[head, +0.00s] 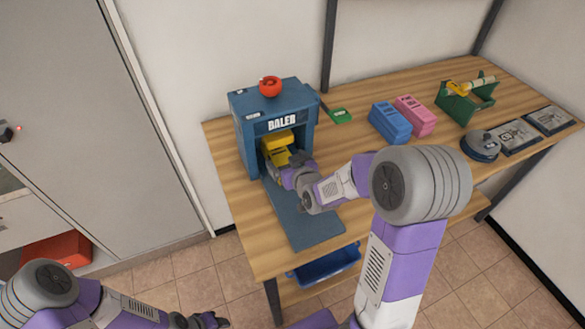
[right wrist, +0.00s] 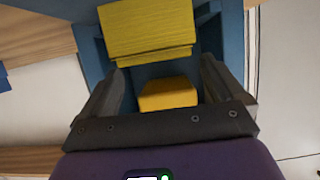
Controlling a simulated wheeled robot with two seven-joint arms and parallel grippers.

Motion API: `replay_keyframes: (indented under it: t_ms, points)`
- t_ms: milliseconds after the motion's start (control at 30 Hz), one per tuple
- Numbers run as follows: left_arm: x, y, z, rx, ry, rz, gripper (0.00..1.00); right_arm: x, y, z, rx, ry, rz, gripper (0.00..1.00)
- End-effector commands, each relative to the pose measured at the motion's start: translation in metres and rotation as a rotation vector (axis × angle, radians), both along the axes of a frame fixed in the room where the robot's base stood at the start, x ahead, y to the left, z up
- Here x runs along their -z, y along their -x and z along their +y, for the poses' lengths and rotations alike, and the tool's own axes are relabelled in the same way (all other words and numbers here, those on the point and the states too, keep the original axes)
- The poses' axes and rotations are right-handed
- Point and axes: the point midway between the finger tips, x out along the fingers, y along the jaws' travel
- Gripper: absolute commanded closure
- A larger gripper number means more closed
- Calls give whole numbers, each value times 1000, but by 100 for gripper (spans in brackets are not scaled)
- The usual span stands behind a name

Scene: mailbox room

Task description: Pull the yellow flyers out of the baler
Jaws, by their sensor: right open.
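The blue baler (head: 240,103) stands at the table's left end, with a red knob (head: 270,86) on top. Yellow flyers (head: 276,143) show in its front opening. In the right wrist view, a yellow block with layered edges (right wrist: 148,30) lies beyond the fingertips, and a smaller plain yellow block (right wrist: 168,93) shows between the fingers. I cannot tell whether both are flyers. My right gripper (head: 296,160) is open at the baler's mouth, its fingers apart and not visibly closed on anything. My left gripper (head: 208,321) hangs low at the bottom edge, away from the table.
A blue board (head: 310,229) extends in front of the baler. A blue bin (head: 325,267) sits below. A grey cabinet (head: 85,110) stands left.

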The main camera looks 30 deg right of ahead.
Motion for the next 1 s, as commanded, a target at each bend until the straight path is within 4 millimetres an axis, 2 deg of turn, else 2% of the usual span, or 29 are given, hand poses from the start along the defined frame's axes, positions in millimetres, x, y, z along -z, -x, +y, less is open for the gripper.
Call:
replay_keyframes:
  t_ms: [200,500,567,1000]
  points:
    - [4,0,0,0,0,0,57,8,-17,-1,-1,0,1,4]
    - [4,0,0,0,0,0,57,7,-19,-1,0,0,0,4]
    - [4,0,0,0,0,0,57,7,-19,-1,0,0,0,12]
    - [4,0,0,0,0,0,57,7,-19,-1,0,0,0,79]
